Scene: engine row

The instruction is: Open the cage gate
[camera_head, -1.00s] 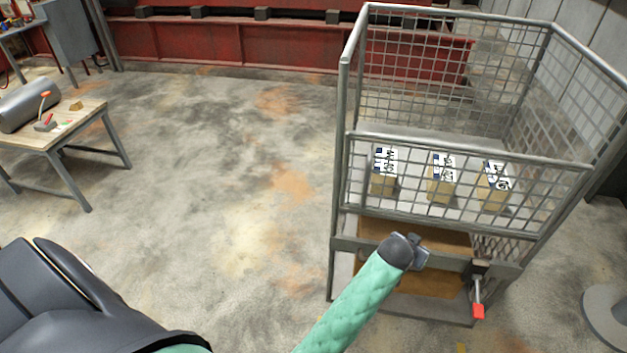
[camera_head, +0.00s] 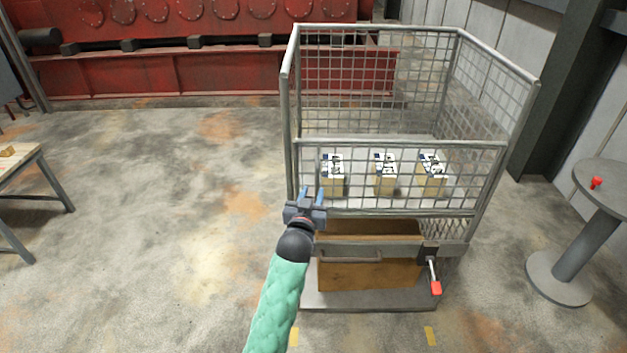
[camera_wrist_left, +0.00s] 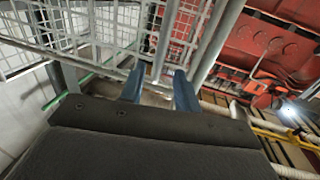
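The grey mesh cage (camera_head: 500,145) stands right of centre in the head view. A red-tipped latch lever (camera_head: 435,287) hangs at the bar's right end. My left gripper (camera_head: 313,192) is open near the cage's front left corner post. The wrist view shows its two blue fingers (camera_wrist_left: 158,88) apart, with a grey post (camera_wrist_left: 168,40) passing close; I cannot tell whether it lies between them. My right gripper is out of view.
Several labelled boxes (camera_head: 384,180) stand inside the cage, and a brown box (camera_head: 370,275) sits below. A round grey table (camera_head: 600,180) stands at the right. A wooden workbench (camera_head: 20,158) is at the left edge. The floor left of the cage is clear.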

